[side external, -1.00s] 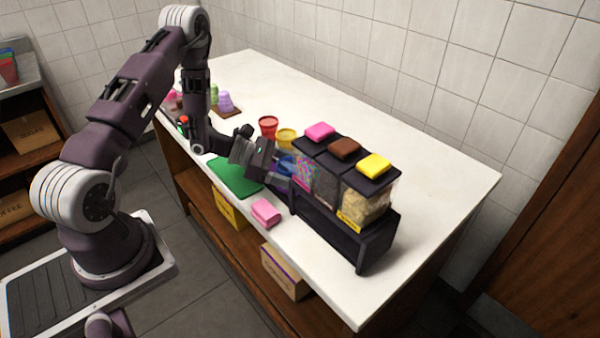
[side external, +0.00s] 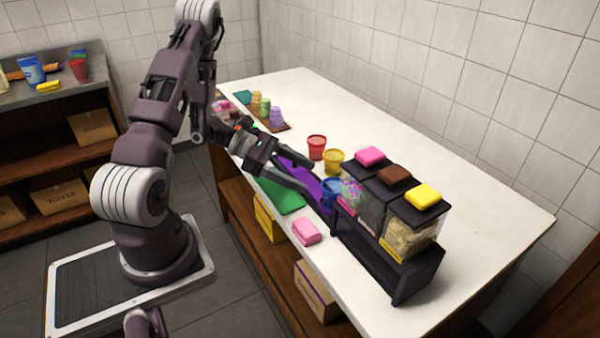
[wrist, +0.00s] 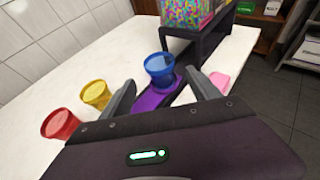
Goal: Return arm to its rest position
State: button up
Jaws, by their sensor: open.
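My gripper (side external: 312,178) is open and empty beside the dispenser stand, its two fingers spread and pointing at the blue cup (side external: 332,190). In the wrist view the blue cup (wrist: 160,70) stands upright on a purple mat (wrist: 158,95), beyond and between my fingertips (wrist: 168,88). I see a gap between the fingers and the cup. My arm is stretched over the counter's near edge.
The black dispenser stand (side external: 385,255) holds clear bins with pink, brown and yellow lids. A red cup (side external: 316,147) and yellow cup (side external: 333,161) stand behind the blue one. A green mat (side external: 283,197) and pink block (side external: 306,231) lie near the front edge. The right rear counter is clear.

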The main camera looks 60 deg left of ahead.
jog(key=d+r+m+g, duration=0.1)
jog(key=d+r+m, duration=0.1)
jog(key=d+r, duration=0.1)
jog(key=d+r+m+g+h, duration=0.1)
jog(key=d+r+m, duration=0.2)
jog(key=r, duration=0.2)
jog(key=d+r+m+g, duration=0.1)
jog(key=d+r+m, duration=0.1)
jog(key=d+r, duration=0.1)
jog(key=shift+d+r+m, duration=0.1)
jog(key=shift+r+m, duration=0.3)
jog(key=shift+r, duration=0.25)
jog(key=s+d+r+m+g+y, duration=0.2)
jog(key=s+d+r+m+g, duration=0.1)
jog(key=s+d+m, duration=0.25)
jog(key=s+d+r+m+g+y, duration=0.2)
jog(key=s+d+r+m+g, duration=0.1)
jog(key=s+d+m, duration=0.3)
jog(key=s+a+r+m+t+y, duration=0.2)
jog(key=s+a+m+t+y, duration=0.3)
jog(key=s+m+y, duration=0.1)
jog(key=shift+s+r+m+y, duration=0.3)
jog(key=shift+s+m, duration=0.35)
jog(key=shift+m, duration=0.2)
